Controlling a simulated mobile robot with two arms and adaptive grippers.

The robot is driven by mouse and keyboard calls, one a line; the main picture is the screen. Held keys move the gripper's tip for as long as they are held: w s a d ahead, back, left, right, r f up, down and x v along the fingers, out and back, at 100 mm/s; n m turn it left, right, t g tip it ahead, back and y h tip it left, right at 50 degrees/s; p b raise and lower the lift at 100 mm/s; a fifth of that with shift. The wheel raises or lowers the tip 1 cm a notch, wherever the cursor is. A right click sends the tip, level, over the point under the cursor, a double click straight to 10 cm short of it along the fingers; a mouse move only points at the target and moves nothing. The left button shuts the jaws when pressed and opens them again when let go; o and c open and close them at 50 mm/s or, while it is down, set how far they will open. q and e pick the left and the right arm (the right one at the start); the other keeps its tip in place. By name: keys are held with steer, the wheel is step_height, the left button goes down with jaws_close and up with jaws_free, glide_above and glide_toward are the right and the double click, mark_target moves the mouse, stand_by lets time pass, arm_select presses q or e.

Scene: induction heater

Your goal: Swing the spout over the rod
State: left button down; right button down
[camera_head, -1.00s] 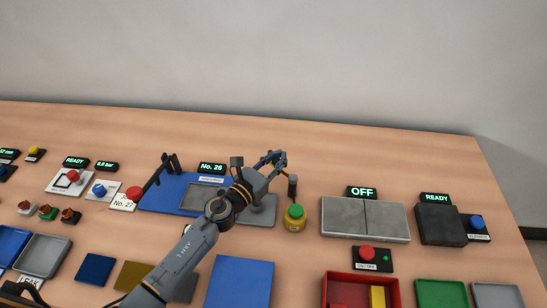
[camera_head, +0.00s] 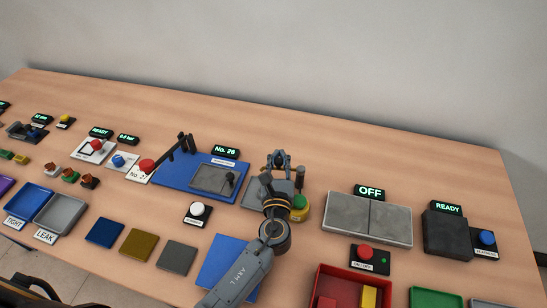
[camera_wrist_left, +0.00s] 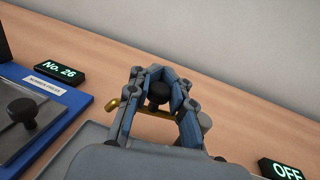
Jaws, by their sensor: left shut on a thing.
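My left gripper (camera_head: 282,160) is over the back of a grey plate (camera_head: 258,192), with its fingers pointing away from me. It also shows in the left wrist view (camera_wrist_left: 156,80), shut on a black knob (camera_wrist_left: 159,92). A thin brass spout (camera_wrist_left: 150,110) runs beneath the knob between the fingers, its bent end sticking out left. I cannot see how knob and spout join. A dark upright post (camera_head: 300,176), perhaps the rod, stands just right of the gripper in the head view. A grey rounded piece (camera_wrist_left: 205,121) shows beside the right finger; I cannot tell what it is. My right gripper is out of view.
A yellow-based green button (camera_head: 301,201) is close to the right of my wrist. A blue-based press (camera_head: 180,180) with a "No. 26" display (camera_head: 226,152) stands left. Grey slabs (camera_head: 368,218) with an "OFF" display (camera_head: 369,192) are right. Bare table lies behind.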

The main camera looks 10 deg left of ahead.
arm_select(q)
steer(key=shift+s+d+n+y, duration=0.1)
steer(key=shift+n+y, duration=0.2)
steer(key=shift+y, duration=0.1)
steer(key=c, duration=1.2)
jaws_free()
steer(key=v, duration=1.2)
steer(key=shift+r, duration=0.15)
